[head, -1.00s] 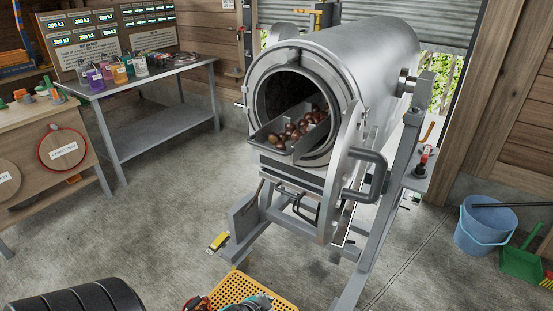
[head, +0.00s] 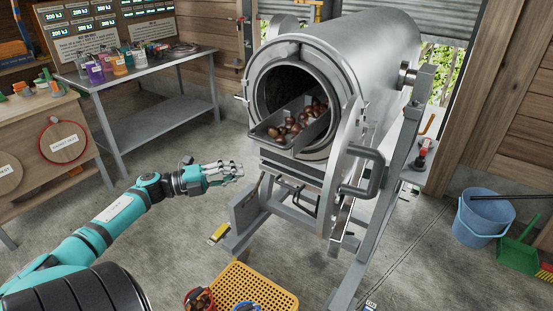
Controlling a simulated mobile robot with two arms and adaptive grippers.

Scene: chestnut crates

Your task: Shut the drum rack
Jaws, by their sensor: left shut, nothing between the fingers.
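The large metal drum (head: 375,50) lies on a grey stand, its round mouth facing me. A tray-like rack (head: 316,133) sticks out of the mouth and holds several brown chestnuts (head: 291,125). The round drum door (head: 345,170) with its grey handle (head: 366,170) stands swung open on the right side of the mouth. My left gripper (head: 240,170) is shut and empty, to the left of the drum front and a little below the rack, apart from it in the picture. My right gripper is not in view.
A yellow perforated crate (head: 262,283) and a small red bowl (head: 199,299) are low in front of the stand. A metal table (head: 150,72) with jars stands at the back left. A blue bucket (head: 484,218) and green dustpan (head: 520,259) are at the right.

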